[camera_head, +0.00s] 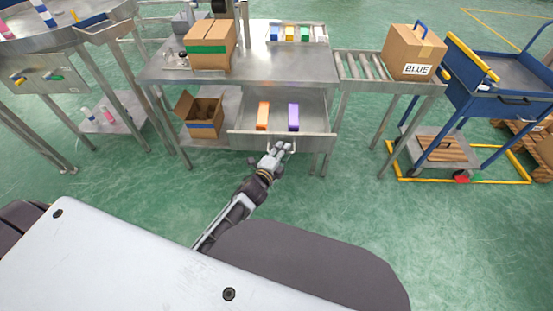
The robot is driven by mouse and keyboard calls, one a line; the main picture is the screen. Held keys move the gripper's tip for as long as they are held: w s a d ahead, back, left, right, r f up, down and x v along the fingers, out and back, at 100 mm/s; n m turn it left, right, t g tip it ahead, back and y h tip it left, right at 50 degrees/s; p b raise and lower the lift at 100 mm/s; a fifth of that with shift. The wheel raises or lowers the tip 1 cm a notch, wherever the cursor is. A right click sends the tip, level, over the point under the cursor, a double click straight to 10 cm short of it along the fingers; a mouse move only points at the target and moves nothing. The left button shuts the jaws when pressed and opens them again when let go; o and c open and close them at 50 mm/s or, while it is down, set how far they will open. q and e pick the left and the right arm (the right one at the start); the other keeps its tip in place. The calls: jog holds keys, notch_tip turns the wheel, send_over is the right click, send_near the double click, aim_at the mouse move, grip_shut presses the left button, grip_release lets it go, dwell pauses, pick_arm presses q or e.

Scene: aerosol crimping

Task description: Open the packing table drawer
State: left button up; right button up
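The packing table (290,66) is a metal table in the middle of the head view. Its drawer (245,141) stands pulled out toward me, below the table top. An orange box (263,115) and a purple box (293,117) are in the drawer. The handle is hidden or too small to make out. I cannot tell whether the fingers are closed on it.
A closed carton (209,47) and a tray of coloured items (297,33) are on the table top. An open carton (202,116) sits on the lower shelf. A roller conveyor (362,67) with a "BLUE" box (412,52) and a blue cart (490,100) are at right. The green floor before the drawer is clear.

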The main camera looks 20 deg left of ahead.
pick_arm(q)
jog(key=shift+s, duration=0.15)
jog(key=v, duration=1.1)
jog(key=shift+s, duration=0.35)
jog(key=shift+a, duration=0.1)
dwell(0.7)
